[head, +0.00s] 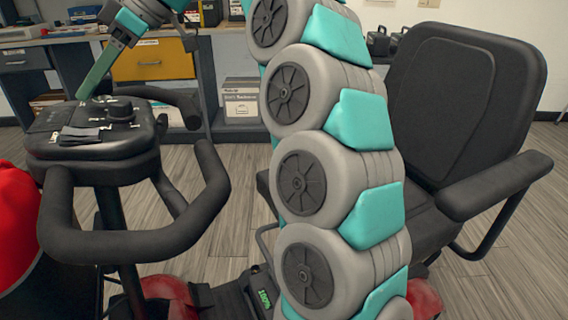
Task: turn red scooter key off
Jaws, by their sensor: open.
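The red scooter (165,292) stands in front of me, with its red body low in the picture and a red part at the left edge. Its black control console (95,150) is at the left, above the looped handlebar. A round dark knob (120,111) stands on the console top, with a small metallic round piece, perhaps the key switch (103,99), just behind it. A flat dark piece lies at the console's front. My gripper (88,92) is open above the back of the console. One teal finger points down near its surface; I cannot tell whether it touches. The key's position is unclear.
My own arm crosses the middle and hides part of the scooter. The black seat (460,100) with its armrest is at right. A workbench with a yellow drawer (152,60) and boxes (241,100) stands behind. Wood floor is clear between the bench and scooter.

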